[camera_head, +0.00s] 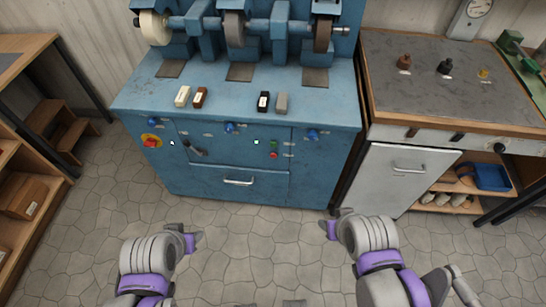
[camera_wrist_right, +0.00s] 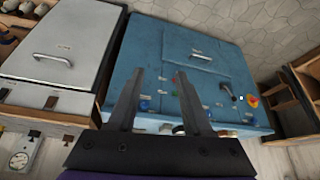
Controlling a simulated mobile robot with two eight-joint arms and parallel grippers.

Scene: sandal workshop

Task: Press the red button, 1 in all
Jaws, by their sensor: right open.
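The blue grinding machine (camera_head: 240,105) stands ahead. On its front panel, a red knob-like button (camera_head: 151,141) sits on a yellow plate at the left. A small red button (camera_head: 273,155) sits under a green button (camera_head: 274,143), right of centre. In the right wrist view, which looks upside down, the yellow-plated red button (camera_wrist_right: 252,102) is at the right. My right gripper (camera_head: 335,222) is low in front of the machine, apart from it; its two fingers (camera_wrist_right: 158,76) are spread and empty. My left gripper (camera_head: 191,241) is low at the left, apart from the machine; its jaw gap is unclear.
Several blue knobs and a dark lever (camera_head: 195,149) share the panel, above a drawer handle (camera_head: 238,181). Small blocks (camera_head: 263,101) lie on the machine top. A workbench (camera_head: 430,80) with a white door (camera_head: 400,178) stands right; wooden shelving is left. The stone floor between is clear.

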